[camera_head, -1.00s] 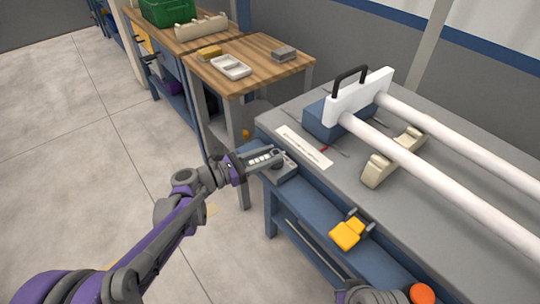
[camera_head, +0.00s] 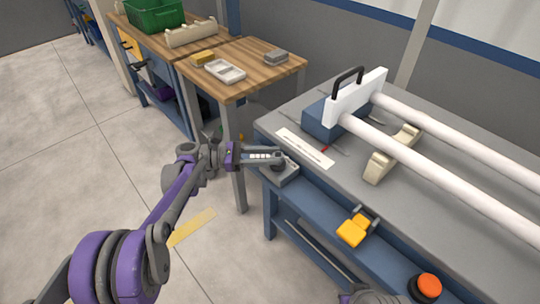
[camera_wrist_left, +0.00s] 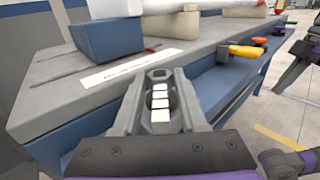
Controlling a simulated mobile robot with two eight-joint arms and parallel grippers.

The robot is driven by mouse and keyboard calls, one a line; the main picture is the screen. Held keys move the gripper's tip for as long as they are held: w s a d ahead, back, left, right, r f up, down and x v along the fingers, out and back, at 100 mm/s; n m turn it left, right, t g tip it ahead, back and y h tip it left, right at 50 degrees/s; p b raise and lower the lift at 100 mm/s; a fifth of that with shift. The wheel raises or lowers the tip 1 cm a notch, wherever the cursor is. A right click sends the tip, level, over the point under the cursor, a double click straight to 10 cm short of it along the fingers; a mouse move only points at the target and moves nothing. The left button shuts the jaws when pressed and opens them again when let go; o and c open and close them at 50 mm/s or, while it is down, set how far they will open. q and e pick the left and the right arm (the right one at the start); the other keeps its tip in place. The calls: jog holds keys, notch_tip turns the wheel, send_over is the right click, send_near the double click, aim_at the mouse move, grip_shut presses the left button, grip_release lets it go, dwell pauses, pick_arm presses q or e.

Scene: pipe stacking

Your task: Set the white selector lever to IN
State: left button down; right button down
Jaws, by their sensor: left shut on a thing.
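My left gripper (camera_head: 278,160) is at the near left corner of the grey-topped bench, over a small grey block (camera_head: 287,175) on its front edge. It is shut on the selector lever, which its fingers hide almost wholly. I cannot tell whether these squares belong to the lever. No IN marking is readable, so the lever's setting cannot be told. My right gripper is not clearly in view.
A white label strip (camera_head: 304,148) lies on the bench top beside the gripper. Behind it stands a blue block with a white plate and black handle (camera_head: 347,88). Two white pipes (camera_head: 440,180) run right over a beige cradle (camera_head: 392,154). A yellow handle (camera_head: 352,231) and orange knob (camera_head: 428,286) sit along the front.

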dwell(0.4)
pick_arm(q)
jog(key=c, duration=0.8)
grip_release()
jog(key=shift+a, duration=0.1)
jog(key=a, duration=0.5)
jog(key=a+p, duration=0.1)
jog(key=a, duration=0.4)
jog(key=shift+s+a, duration=0.2)
jog(key=shift+a, duration=0.15)
